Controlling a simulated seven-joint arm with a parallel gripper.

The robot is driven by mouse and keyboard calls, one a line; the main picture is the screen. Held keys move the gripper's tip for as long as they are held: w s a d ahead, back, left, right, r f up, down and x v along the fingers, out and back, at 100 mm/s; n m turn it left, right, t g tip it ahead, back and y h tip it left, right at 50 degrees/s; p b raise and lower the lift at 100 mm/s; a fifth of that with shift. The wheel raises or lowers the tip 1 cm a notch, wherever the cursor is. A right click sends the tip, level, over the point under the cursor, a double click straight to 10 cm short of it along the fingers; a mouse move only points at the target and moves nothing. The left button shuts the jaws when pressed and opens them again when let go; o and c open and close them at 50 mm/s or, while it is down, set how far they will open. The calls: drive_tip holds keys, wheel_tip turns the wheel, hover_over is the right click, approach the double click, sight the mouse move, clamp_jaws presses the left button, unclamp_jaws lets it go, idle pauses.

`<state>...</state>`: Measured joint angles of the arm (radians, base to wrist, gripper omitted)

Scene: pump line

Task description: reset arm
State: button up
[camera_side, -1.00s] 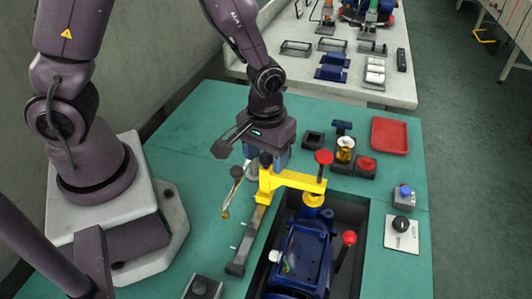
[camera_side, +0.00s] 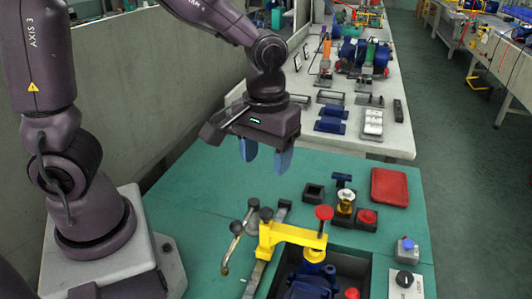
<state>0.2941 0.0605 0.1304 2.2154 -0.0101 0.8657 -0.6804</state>
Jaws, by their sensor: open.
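My gripper (camera_side: 265,160) hangs above the green table (camera_side: 195,205), near its far left part. Its two blue fingers point down and stand apart, with nothing between them. Below it and nearer the camera is a yellow clamp arm (camera_side: 285,237) with a red knob (camera_side: 324,212) on top. A metal lever (camera_side: 234,240) stands at the left of the clamp arm. My gripper is clear of both. A blue pump (camera_side: 308,287) sits in the dark recess under the clamp arm, partly cut off by the bottom edge.
A red tray (camera_side: 390,187) lies at the table's back right. A brass part (camera_side: 346,200), a red-topped block (camera_side: 367,217) and a dark square holder (camera_side: 313,193) stand near it. A control knob (camera_side: 404,279) is at the right. The left of the table is clear.

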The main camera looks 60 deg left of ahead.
idle(0.3)
drive_tip(key=s+a+r+m+t, duration=0.5)
drive_tip(key=s+r+m, duration=0.1)
drive_tip(key=s+r, duration=0.3)
drive_tip(key=shift+r+t, duration=0.3)
drive_tip(key=shift+r, duration=0.6)
